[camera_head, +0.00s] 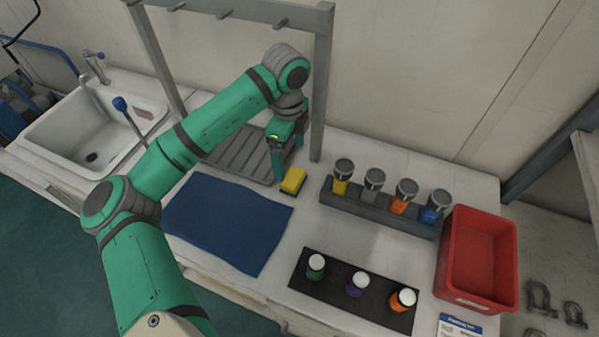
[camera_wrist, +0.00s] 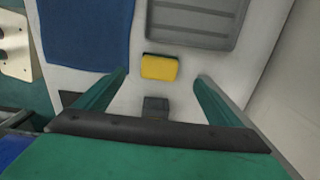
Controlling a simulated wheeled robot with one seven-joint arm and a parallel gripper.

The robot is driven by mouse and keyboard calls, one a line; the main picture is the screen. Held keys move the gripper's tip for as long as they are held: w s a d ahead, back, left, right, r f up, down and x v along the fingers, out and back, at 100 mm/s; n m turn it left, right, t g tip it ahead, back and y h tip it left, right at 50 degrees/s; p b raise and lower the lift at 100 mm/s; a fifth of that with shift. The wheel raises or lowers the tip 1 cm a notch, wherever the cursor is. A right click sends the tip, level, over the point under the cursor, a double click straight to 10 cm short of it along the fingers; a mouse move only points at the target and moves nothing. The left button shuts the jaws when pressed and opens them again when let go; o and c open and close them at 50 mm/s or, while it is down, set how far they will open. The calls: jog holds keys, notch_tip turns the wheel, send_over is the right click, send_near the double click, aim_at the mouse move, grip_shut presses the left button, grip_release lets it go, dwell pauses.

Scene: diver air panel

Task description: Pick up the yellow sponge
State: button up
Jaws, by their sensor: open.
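The yellow sponge (camera_head: 293,180) lies on the white counter between the blue mat and the dark rack, and its top is yellow with a darker edge. In the wrist view the sponge (camera_wrist: 159,67) lies ahead of the fingertips and roughly midway between them. My gripper (camera_head: 286,160) is above and just behind the sponge in the head view, pointing down. In the wrist view my gripper (camera_wrist: 162,75) has its two green fingers spread wide with nothing between them.
A blue mat (camera_head: 228,220) and a grey ribbed tray (camera_head: 238,153) flank the sponge. A dark rack (camera_head: 378,214) holds several jars to the right. A black mat (camera_head: 340,292) bears three small bottles. A red bin (camera_head: 478,258) stands far right. A grey frame post (camera_head: 319,95) rises close to my gripper.

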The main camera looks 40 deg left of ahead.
aim_at(293, 177)
jog(key=f, duration=0.5)
jog(key=shift+s+d+f, duration=0.25)
jog(key=shift+d, duration=0.05)
jog(key=shift+w+d+f, duration=0.1)
jog(key=shift+w+f, duration=0.05)
jog(key=shift+f, duration=1)
jog(key=shift+w+d+f, duration=0.1)
jog(key=shift+w+f, duration=0.05)
jog(key=shift+f, duration=1)
jog(key=shift+c, duration=0.5)
jog(key=c, duration=1.1)
